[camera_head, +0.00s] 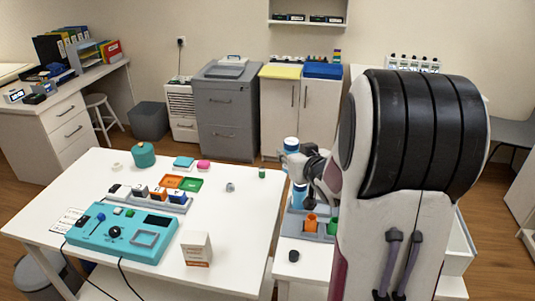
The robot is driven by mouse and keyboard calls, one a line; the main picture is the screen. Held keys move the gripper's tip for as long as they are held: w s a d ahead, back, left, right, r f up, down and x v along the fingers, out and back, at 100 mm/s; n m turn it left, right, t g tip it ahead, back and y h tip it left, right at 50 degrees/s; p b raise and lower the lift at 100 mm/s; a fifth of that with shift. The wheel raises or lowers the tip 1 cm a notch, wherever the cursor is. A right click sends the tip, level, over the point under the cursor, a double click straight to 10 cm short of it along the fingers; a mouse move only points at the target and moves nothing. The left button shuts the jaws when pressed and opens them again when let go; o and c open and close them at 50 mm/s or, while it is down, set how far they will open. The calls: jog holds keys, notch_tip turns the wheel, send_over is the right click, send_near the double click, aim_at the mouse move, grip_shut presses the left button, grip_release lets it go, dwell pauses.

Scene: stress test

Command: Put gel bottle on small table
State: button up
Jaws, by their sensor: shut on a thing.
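My gripper (299,166) is at the right of centre, partly hidden by my arm. It is shut on a blue bottle with a white band (291,147), which looks to be the gel bottle. The bottle's upper part shows above the fingers. Another blue part (298,196) shows just below them; I cannot tell whether it belongs to the same bottle. The gripper is above a grey tray (288,226) on a small white table (305,258), whose right side my arm hides.
A larger white table (222,222) at left holds a teal device (122,234), a small box (197,249), a teal pot (144,155) and several small blocks. The tray holds an orange cup (311,222) and a green one (332,225). A dark round item (294,256) sits in front.

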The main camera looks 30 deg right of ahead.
jog(key=s+d+f+m+h, duration=0.1)
jog(key=s+d, duration=0.6)
jog(key=d, duration=0.1)
notch_tip(320, 180, down, 6)
jog(key=shift+g, duration=0.3)
jog(key=shift+f, duration=0.25)
jog(key=shift+f, duration=3.15)
jog(key=shift+f, duration=0.35)
jog(key=o, duration=1.4)
jog(key=shift+c, duration=0.2)
jog(key=shift+s, duration=0.15)
